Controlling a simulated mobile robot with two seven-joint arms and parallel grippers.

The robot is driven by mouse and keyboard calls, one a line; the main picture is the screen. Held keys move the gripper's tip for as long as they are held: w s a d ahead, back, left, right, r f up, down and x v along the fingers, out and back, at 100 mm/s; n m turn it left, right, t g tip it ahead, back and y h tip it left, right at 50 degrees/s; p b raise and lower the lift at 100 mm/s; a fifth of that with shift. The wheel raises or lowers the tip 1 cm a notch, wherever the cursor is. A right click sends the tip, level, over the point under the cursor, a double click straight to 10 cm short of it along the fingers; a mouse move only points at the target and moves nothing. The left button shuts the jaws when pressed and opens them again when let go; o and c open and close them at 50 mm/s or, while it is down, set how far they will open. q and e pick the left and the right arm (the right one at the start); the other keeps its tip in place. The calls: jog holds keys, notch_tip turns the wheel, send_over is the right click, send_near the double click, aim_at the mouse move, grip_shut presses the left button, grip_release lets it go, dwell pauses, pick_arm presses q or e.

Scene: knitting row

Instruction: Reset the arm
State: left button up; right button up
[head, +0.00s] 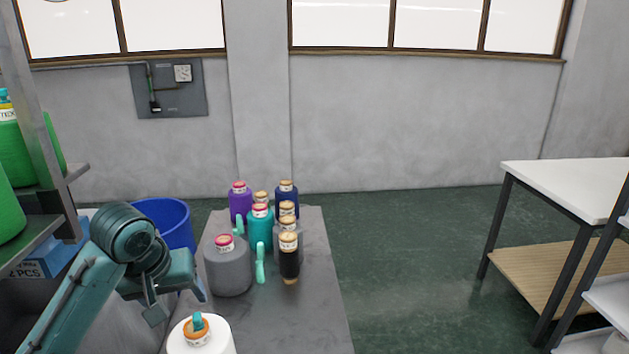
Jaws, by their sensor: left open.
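My left arm comes in from the lower left. Its teal gripper (176,303) points down and is open, with nothing visible between its fingers. It is above the left part of the grey table (322,300), left of a grey yarn cone (228,270). A white cone (200,345) with an orange top stands below and right of it, cut by the bottom edge. My right gripper is not in view.
Purple (240,204), teal (260,228), navy (287,200) and black (289,262) cones crowd the table. A shelf with green cones (12,150) stands left, near a blue bin (165,218). A white-topped table (570,188) stands right. Floor between is clear.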

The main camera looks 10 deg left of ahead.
pick_arm(q)
jog(key=s+d+f+m+h, duration=0.1)
jog(key=s+d+f+m, duration=0.1)
jog(key=s+d+f, duration=0.3)
jog(key=s+d+f+m, duration=0.2)
jog(key=s+f, duration=0.2)
jog(key=f, duration=0.3)
jog(key=s+d+f+m, duration=0.1)
jog(key=s+f, duration=0.2)
jog(key=s, duration=0.4)
jog(key=s+d+f+m, duration=0.1)
jog(key=s+f, duration=0.1)
jog(key=s, duration=0.4)
jog(key=w+d+f+t+h, duration=0.1)
jog(key=w+d+f+t, duration=0.1)
jog(key=f, duration=0.3)
jog(key=w+d+f+m+t+h, duration=0.1)
jog(key=w+d+f+t, duration=0.2)
jog(key=f, duration=0.2)
jog(key=shift+w+d+f+t, duration=0.15)
jog(key=shift+w+f+t, duration=0.05)
jog(key=shift+f+t, duration=0.1)
